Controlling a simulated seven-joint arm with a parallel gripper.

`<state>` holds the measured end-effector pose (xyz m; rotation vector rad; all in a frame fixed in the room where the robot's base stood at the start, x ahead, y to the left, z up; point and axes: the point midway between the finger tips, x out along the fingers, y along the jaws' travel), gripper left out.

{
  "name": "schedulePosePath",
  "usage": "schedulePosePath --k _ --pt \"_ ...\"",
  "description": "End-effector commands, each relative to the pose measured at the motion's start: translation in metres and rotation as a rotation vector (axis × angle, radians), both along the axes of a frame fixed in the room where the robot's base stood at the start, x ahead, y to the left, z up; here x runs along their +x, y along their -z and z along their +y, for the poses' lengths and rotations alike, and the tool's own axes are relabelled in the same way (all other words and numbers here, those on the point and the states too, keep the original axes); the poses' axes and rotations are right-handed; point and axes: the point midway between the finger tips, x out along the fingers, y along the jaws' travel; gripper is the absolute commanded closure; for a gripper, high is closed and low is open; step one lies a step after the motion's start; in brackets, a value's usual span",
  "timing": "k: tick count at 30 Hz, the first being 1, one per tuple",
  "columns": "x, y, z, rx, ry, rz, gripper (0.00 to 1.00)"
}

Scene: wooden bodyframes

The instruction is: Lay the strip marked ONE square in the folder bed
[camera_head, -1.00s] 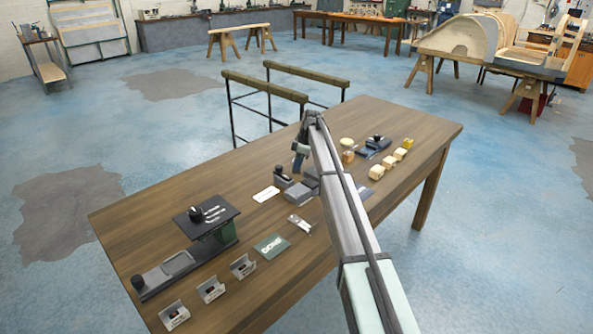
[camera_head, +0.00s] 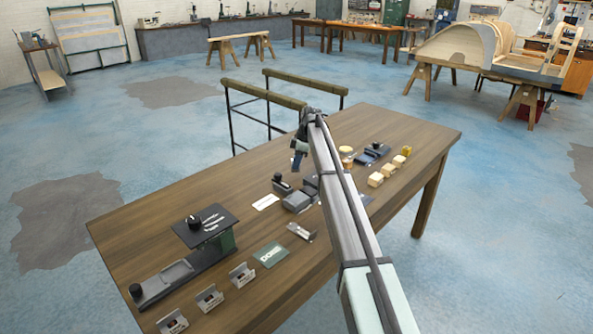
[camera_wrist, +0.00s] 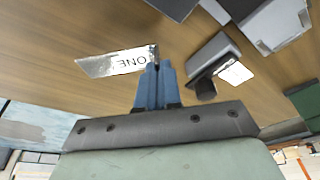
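In the wrist view the pale strip marked ONE (camera_wrist: 115,63) has one end between the blue fingertips of my gripper (camera_wrist: 157,64). The fingers are close together on that end, and the strip sticks out to the left, its lettering upside down. In the head view my gripper (camera_head: 299,160) is above the far part of the table; I cannot make out the strip there. A green stand with a black plate (camera_head: 222,219) and a long dark base with a shallow grey bed (camera_head: 178,272) stand at the table's left end. I cannot tell for sure that this is the folder bed.
A white card (camera_head: 265,202) lies on the table beside a black-knobbed block (camera_head: 281,184) and grey blocks (camera_head: 297,201). A green card (camera_head: 271,254) and several metal holders (camera_head: 210,297) line the front edge. Wooden blocks (camera_head: 376,180) stand to the right. The table's far left is bare.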

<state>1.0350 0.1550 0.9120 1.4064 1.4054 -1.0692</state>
Motion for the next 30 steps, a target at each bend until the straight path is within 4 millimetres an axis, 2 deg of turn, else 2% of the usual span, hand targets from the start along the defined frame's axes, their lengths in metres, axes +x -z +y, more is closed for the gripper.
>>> schedulePosePath --k 3,9,14,20,22,25,30 --pt "0.001 -0.024 0.0 0.0 0.0 -0.002 1.0" --pt "0.0 -0.051 0.0 0.0 0.035 -0.002 1.0" --pt "-0.001 -0.057 0.0 0.0 0.177 -0.001 1.0" --pt "-0.007 -0.054 -0.005 0.0 0.467 -0.001 1.0" --pt "-0.016 -0.052 -0.008 0.0 0.571 -0.001 1.0" --pt "-0.043 -0.046 -0.015 -0.001 0.721 -0.001 1.0" --pt "-0.106 -0.048 -0.031 0.001 0.95 -0.003 1.0"
